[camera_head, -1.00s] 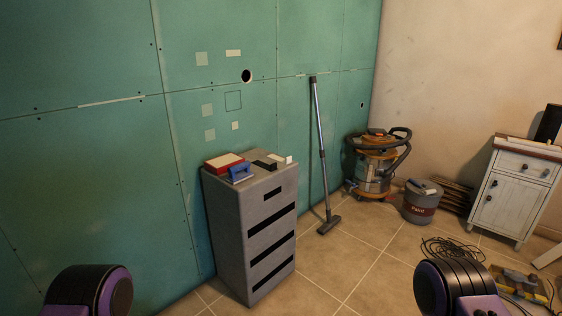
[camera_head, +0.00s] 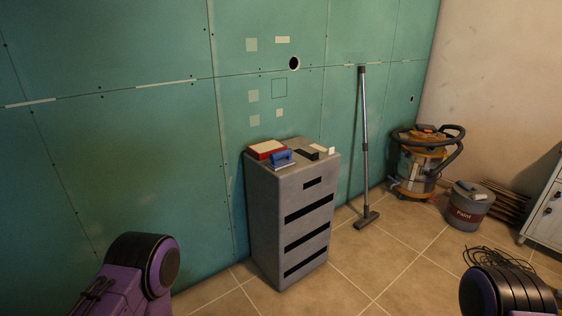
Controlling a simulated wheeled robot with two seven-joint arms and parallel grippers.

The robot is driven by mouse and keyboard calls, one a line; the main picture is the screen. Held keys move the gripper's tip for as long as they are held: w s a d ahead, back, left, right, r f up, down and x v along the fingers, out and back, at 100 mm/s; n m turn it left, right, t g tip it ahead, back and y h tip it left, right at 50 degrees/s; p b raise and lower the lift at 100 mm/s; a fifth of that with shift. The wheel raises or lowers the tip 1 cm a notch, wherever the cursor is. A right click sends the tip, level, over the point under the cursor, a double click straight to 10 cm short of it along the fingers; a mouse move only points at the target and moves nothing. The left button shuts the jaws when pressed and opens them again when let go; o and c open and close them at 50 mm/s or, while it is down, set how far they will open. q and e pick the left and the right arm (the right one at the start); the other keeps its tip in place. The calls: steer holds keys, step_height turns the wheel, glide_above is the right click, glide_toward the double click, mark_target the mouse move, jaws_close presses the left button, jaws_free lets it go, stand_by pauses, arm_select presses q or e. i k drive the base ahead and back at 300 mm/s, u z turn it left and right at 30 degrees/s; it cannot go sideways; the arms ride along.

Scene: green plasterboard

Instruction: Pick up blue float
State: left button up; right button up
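The blue float (camera_head: 283,159) lies on top of the grey drawer cabinet (camera_head: 291,230), near its front left edge. It has a blue handle over a flat plate. My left arm shows at the bottom left and my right arm at the bottom right, only as dark and purple links. Both grippers are out of view, and neither arm reaches the cabinet.
A red and cream block (camera_head: 267,150), a black item (camera_head: 308,154) and a small white piece (camera_head: 331,150) share the cabinet top. Green plasterboard (camera_head: 130,130) stands behind. A vacuum (camera_head: 420,162), its tube (camera_head: 364,140) and a paint bucket (camera_head: 467,208) stand right. Tiled floor before the cabinet is clear.

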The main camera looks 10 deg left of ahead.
mark_target(276, 165)
steer(key=z, duration=0.55)
steer(key=i, duration=0.85)
steer(key=z, duration=0.55)
steer(key=i, duration=0.85)
steer(key=u, duration=0.85)
steer(key=i, duration=0.7)
steer(key=u, duration=0.85)
